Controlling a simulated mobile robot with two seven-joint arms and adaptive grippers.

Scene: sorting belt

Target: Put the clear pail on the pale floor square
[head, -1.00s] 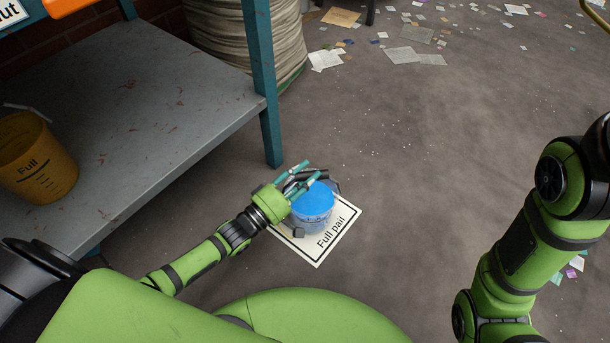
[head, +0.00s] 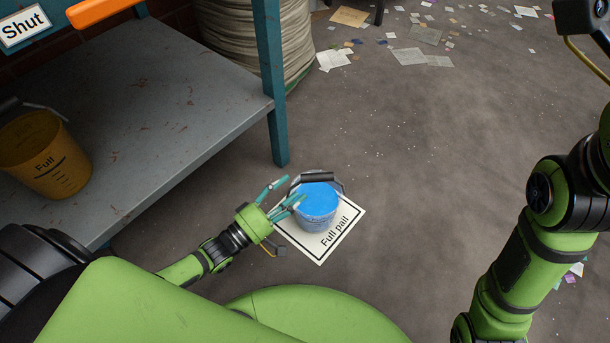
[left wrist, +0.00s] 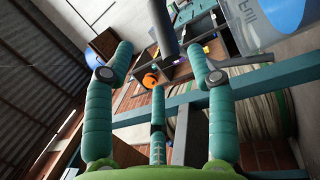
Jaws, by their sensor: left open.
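The clear pail (head: 317,206) has blue contents or a blue top and stands upright on the pale floor square (head: 337,240), which reads "Full pail". Its handle with a dark grip (head: 318,177) is raised over the rim. My left gripper (head: 288,192) is open and empty just left of the pail, its fingertips close to the rim and handle. In the left wrist view, the pail (left wrist: 262,28) shows at the upper right, outside the spread fingers (left wrist: 160,62). The right arm is at the right edge; its gripper is out of view.
The bench's teal leg (head: 271,90) stands behind the pail. A large ribbed sack or bin (head: 228,35) is farther back. Floor to the right is clear, with paper scraps (head: 410,50) beyond.

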